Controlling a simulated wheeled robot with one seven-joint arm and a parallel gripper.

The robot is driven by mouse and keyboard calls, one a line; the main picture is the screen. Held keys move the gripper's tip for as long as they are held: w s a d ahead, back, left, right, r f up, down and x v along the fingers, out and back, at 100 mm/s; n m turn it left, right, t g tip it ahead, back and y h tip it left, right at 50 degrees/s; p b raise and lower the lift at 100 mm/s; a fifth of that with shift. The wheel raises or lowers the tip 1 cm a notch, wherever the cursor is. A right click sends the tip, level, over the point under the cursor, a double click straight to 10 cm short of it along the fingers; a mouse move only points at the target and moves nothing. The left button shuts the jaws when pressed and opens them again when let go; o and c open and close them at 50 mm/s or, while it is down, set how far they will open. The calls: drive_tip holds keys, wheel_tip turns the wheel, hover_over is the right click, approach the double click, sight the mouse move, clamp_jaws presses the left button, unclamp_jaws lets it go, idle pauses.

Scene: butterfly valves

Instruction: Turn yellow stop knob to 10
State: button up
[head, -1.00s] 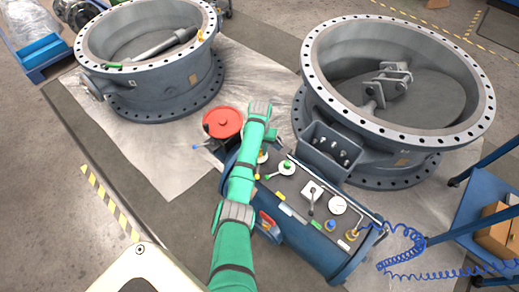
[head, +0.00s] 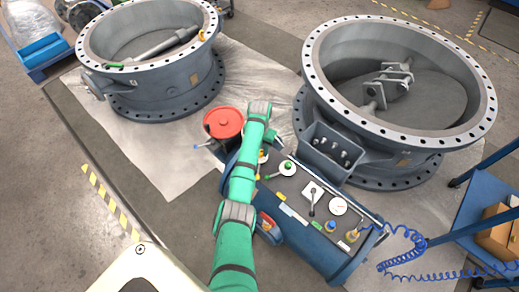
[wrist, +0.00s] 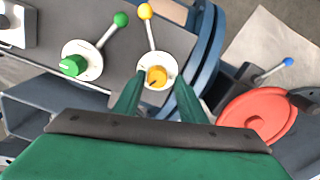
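The yellow stop knob (wrist: 157,77) sits on a round white dial in the wrist view, with a yellow-balled lever (wrist: 146,14) rising from the dial. My gripper (wrist: 158,88) is open. Its two green fingers point at the dial, one on each side of the yellow knob; whether they touch it I cannot tell. In the head view my green arm covers most of the yellow knob, and the dial edge (head: 263,157) shows beside it.
A green knob (wrist: 73,65) with a green-balled lever (wrist: 121,20) is left of the yellow one. A red disc (wrist: 258,117) and a blue-tipped lever (wrist: 288,62) lie right. The grey panel (head: 297,206) carries more controls. Large flanged valves (head: 335,46) stand behind.

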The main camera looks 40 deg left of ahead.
drive_tip(key=shift+w+d, duration=0.1)
drive_tip(key=shift+d, duration=0.2)
wheel_tip(320, 180, up, 11)
idle(0.5)
drive_tip(key=shift+f, duration=0.15)
idle(0.3)
